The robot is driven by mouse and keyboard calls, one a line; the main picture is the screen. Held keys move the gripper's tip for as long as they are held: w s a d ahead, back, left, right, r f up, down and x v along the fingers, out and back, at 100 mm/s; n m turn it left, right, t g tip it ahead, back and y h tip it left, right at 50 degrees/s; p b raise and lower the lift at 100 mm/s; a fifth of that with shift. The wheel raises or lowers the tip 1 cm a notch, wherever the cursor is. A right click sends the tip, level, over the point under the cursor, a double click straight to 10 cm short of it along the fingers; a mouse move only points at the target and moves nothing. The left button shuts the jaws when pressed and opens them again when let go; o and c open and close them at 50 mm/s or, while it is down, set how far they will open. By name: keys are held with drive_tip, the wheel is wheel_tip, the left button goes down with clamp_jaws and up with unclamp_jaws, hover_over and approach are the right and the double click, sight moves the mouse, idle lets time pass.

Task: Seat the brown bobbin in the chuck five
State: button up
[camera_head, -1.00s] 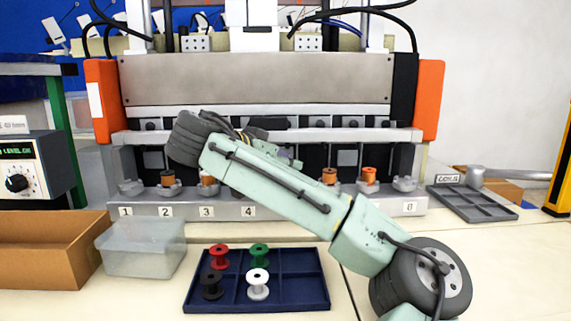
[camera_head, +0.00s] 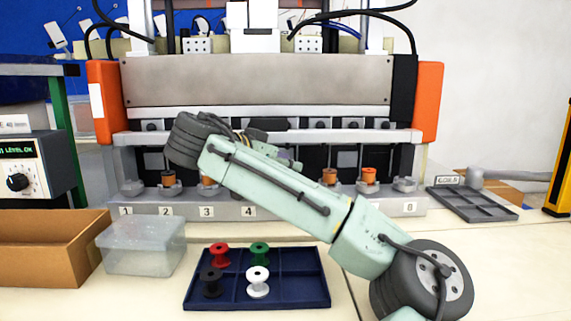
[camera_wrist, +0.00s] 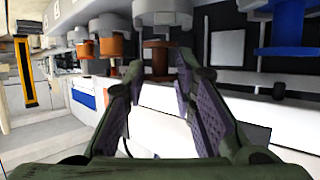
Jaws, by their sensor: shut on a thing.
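In the wrist view the brown bobbin (camera_wrist: 158,59) is between the tips of my gripper (camera_wrist: 160,66), which is shut on it. The picture there is upside down. A grey chuck (camera_wrist: 162,18) lines up with the bobbin, close to its end. I take this chuck for chuck five. I cannot tell whether the bobbin is fully down in it. In the head view my arm covers the gripper, the brown bobbin and chuck five.
Orange bobbins (camera_head: 329,176) (camera_head: 369,175) stand in chucks right of my arm, close beside my gripper in the wrist view (camera_wrist: 117,46). A blue bobbin (camera_wrist: 285,32) stands on the other side. A navy tray (camera_head: 318,290) holds several bobbins. Chuck eight (camera_head: 405,184) is empty.

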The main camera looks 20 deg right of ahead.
drive_tip(key=shift+s+f+b, duration=0.1)
drive_tip(key=shift+f+b, duration=0.6)
drive_tip(key=shift+f, duration=0.5)
drive_tip(key=o, duration=0.7)
drive_tip(key=shift+c, duration=0.2)
drive_tip(key=shift+s+a+r+b, duration=0.1)
drive_tip(key=shift+s+a+b, duration=0.1)
drive_tip(key=shift+a+b, duration=0.3)
drive_tip(key=shift+s+a+r+b, duration=0.1)
drive_tip(key=shift+s+a+b, duration=0.15)
drive_tip(key=shift+a, duration=0.4)
drive_tip(key=p+v, duration=0.7)
drive_tip(key=v, duration=0.1)
drive_tip(key=shift+d+r, duration=0.15)
drive_tip(key=shift+r, duration=0.25)
